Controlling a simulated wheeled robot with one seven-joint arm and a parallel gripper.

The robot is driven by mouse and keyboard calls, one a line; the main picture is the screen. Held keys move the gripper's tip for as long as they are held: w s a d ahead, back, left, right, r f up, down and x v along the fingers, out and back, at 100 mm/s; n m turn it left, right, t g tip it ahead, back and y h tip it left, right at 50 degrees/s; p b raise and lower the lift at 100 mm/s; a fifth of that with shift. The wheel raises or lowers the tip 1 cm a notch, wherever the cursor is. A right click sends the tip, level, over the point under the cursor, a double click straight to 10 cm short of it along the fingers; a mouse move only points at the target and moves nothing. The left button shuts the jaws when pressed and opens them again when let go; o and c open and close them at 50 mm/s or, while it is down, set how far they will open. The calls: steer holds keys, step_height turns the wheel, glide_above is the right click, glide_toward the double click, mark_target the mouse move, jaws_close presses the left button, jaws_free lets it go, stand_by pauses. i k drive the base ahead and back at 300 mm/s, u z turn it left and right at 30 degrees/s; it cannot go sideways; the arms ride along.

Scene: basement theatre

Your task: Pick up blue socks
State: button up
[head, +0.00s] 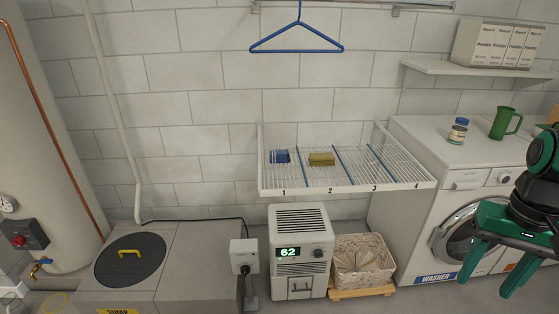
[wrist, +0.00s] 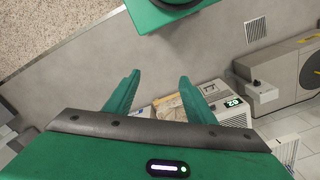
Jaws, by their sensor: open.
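The blue socks (head: 279,156) are a small folded blue bundle with pale stripes. In the head view they lie in section 1 at the left end of a white wire rack (head: 350,187) fixed to the wall. An olive-yellow folded bundle (head: 321,159) lies in section 2. My gripper (head: 490,285) is at the right edge of the head view, in front of the washer and well away from the socks. Its green fingers are apart and empty; they also show in the wrist view (wrist: 158,85). I cannot make out the socks in the wrist view.
A dehumidifier (head: 300,262) reading 62 and a wicker basket (head: 362,265) stand below the rack. The washer (head: 425,150) stands to its right, with a jar (head: 457,131) and green jug (head: 505,123) on top. A blue hanger (head: 297,40) hangs above. Sections 3 and 4 are bare.

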mark_target(276, 156)
steer(key=k, duration=0.65)
steer(key=z, duration=0.3)
steer(key=i, duration=1.9)
steer(key=u, duration=0.65)
steer(key=i, duration=0.25)
steer(key=u, duration=0.25)
